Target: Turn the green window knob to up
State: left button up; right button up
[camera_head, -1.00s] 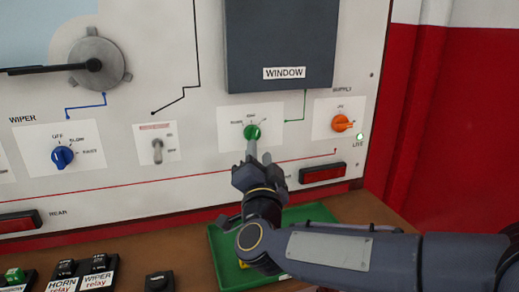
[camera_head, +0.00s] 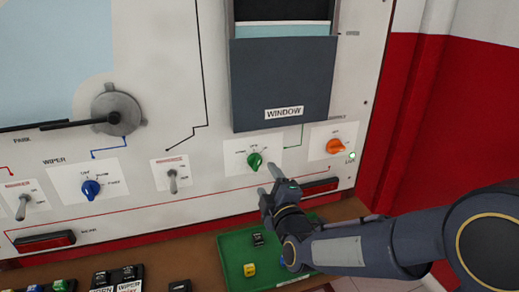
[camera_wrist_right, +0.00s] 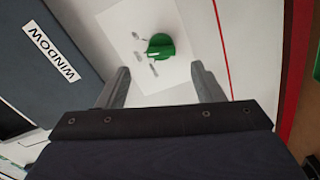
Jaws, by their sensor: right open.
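The green window knob (camera_head: 254,160) sits on a white label plate below the dark window panel (camera_head: 283,85). In the right wrist view the knob (camera_wrist_right: 160,47) lies just beyond and between my fingertips, with a pale mark on its side toward the window panel. I cannot read which label it points to. My right gripper (camera_head: 270,181) is open and empty, below and slightly right of the knob in the head view, apart from it. In the right wrist view the gripper (camera_wrist_right: 160,74) shows its two fingers spread. My left gripper is out of view.
An orange supply knob (camera_head: 335,147) is right of the green knob, by a lit LIVE lamp (camera_head: 351,156). A toggle switch (camera_head: 173,181) and blue wiper knob (camera_head: 91,189) are left. A green tray (camera_head: 229,262) with small blocks lies below.

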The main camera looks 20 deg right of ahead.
aim_at(256, 162)
jog(key=w, duration=0.7)
jog(key=shift+w+b, duration=0.35)
jog(key=shift+b, duration=0.05)
jog(key=shift+a, duration=0.1)
jog(key=c, duration=1)
jog(key=m+b, duration=0.3)
jog(key=m, duration=0.2)
jog(key=shift+f, duration=0.15)
